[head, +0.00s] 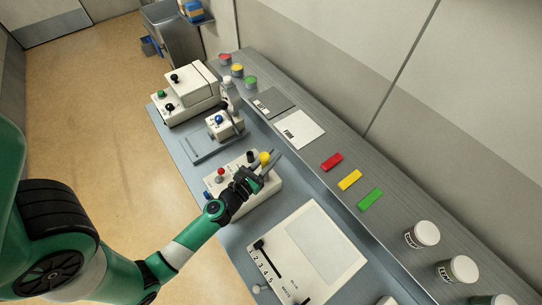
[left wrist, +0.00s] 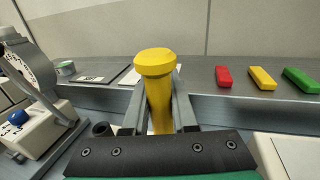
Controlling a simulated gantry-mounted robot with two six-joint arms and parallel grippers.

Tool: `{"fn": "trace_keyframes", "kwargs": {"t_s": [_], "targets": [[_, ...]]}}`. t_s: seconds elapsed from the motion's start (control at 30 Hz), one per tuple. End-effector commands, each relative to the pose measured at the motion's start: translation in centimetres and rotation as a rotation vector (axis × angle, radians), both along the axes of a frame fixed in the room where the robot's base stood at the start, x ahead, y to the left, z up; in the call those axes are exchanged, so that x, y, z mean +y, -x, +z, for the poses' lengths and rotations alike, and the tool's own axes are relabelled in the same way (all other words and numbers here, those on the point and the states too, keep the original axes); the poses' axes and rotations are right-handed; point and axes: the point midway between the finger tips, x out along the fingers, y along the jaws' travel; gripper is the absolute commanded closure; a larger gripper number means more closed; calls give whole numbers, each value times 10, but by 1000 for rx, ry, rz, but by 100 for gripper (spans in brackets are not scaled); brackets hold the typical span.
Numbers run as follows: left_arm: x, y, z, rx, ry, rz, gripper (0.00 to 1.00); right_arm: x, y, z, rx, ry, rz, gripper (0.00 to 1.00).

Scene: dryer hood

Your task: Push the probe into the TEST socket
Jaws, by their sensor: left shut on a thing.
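The yellow probe (left wrist: 156,85) stands upright between the fingers of my left gripper (left wrist: 157,105), its wide head above them. In the head view its yellow top (head: 265,157) shows at my left gripper (head: 268,165), over a white box (head: 264,197). My left gripper is shut on the probe. The probe's lower end is hidden by the gripper, so I cannot tell whether it sits in a hole. A black round part (head: 250,157) on the box, left of the probe, looks like a socket; it also shows in the left wrist view (left wrist: 103,129). No TEST label is readable. My right gripper is not in view.
The box also bears a red knob (head: 220,173) and a blue one (head: 207,195). A device with a blue knob (head: 219,120) stands behind it. A panel with a lever (head: 300,260) lies in front. Red, yellow and green blocks (head: 350,180) lie on the shelf.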

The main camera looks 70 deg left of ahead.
Motion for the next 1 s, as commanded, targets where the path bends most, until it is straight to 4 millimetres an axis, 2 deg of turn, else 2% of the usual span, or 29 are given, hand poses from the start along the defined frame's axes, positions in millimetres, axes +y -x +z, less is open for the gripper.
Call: {"fn": "trace_keyframes", "kwargs": {"t_s": [0.03,0.2,0.57,0.67,1.0], "targets": [[0,0,-1,1,0,0,71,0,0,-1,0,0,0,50],[0,0,-1,1,0,0,40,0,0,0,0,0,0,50],[-2,4,-2,1,0,0,40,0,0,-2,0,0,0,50],[-9,15,-4,3,1,-1,40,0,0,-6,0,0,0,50],[-47,82,-7,3,1,-2,40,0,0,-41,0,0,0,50]]}}
